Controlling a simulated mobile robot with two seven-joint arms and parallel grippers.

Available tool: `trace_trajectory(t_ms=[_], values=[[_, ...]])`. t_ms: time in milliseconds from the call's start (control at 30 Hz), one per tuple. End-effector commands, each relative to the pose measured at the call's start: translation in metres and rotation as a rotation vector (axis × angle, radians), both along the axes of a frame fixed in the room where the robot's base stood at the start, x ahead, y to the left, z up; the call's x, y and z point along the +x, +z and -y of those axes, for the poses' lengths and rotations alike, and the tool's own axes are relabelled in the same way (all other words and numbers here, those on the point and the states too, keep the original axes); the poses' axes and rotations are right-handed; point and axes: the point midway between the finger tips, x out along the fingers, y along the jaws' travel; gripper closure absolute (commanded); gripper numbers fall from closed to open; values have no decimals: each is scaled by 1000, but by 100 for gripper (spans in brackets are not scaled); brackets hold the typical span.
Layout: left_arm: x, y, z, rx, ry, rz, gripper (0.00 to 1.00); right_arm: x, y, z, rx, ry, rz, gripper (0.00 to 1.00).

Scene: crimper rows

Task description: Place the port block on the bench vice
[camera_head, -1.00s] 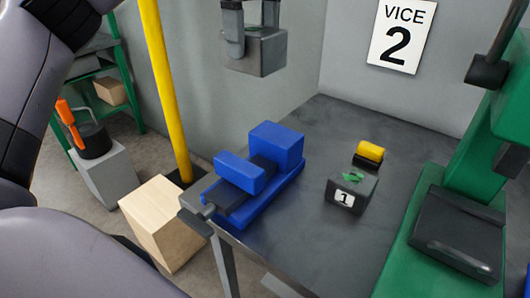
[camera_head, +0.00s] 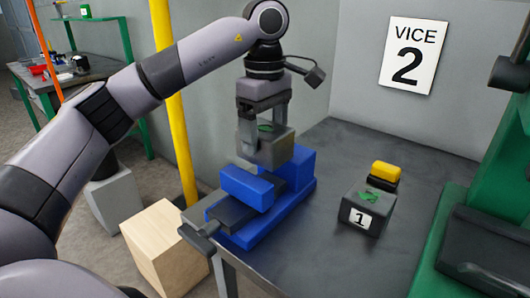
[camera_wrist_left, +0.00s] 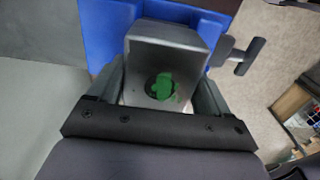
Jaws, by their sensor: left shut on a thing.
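The port block (camera_head: 275,150) is a grey block with a green mark on top. My left gripper (camera_head: 264,130) is shut on it and holds it upright, over or just behind the gap between the blue jaws of the bench vice (camera_head: 250,235). I cannot tell whether the block touches the vice. In the left wrist view the port block (camera_wrist_left: 165,60) sits between the fingers of my left gripper (camera_wrist_left: 160,95), with the blue vice (camera_wrist_left: 100,30) beyond it. My right gripper is not in view.
A dark block labelled 1 (camera_head: 366,211) and a yellow-topped piece (camera_head: 386,172) stand on the grey bench (camera_head: 330,165), right of the vice. A green machine (camera_head: 450,220) stands at the right. A yellow post (camera_head: 175,130) and a wooden box (camera_head: 165,245) are at the left.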

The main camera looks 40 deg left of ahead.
Motion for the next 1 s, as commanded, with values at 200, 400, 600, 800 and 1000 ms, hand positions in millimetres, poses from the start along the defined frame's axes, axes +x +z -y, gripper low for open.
trace_trajectory(t_ms=[200,400,600,800,1000], values=[[0,-21,0,-1,0,1,100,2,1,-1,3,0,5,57],[0,-36,0,-1,0,4,100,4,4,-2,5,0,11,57],[0,-35,0,-2,0,4,100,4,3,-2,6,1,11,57],[0,-41,0,-2,0,4,100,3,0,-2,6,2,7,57],[0,-48,1,-1,0,1,100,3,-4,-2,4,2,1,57]])
